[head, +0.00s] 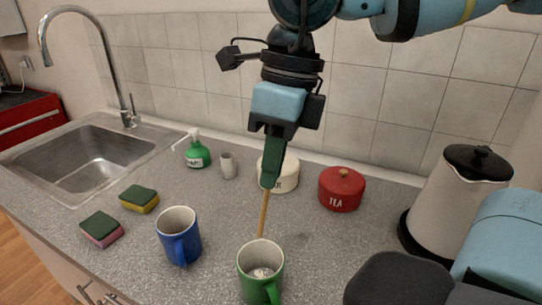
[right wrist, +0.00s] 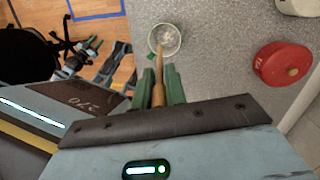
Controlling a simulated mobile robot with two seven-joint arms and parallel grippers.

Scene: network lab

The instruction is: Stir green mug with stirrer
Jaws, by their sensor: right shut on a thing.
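The green mug (head: 246,271) stands upright on the counter at the bottom middle of the head view, with something whitish inside. It also shows in the right wrist view (right wrist: 178,41). My right gripper (head: 271,180) reaches down from above and is shut on the stirrer (head: 263,213), a thin wooden stick. The stirrer points down, slightly tilted, and its visible lower part meets the mug's far rim in the head view. In the right wrist view the stirrer (right wrist: 158,90) overlaps the mug's rim; I cannot tell whether its tip is inside.
A blue mug (head: 178,237) stands left of the green mug. Two sponges (head: 139,198) (head: 101,228), a green soap bottle (head: 197,153), a cream canister (head: 287,176), a red tea canister (head: 341,190) and a kettle (head: 452,205) surround it. The sink (head: 85,160) is far left.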

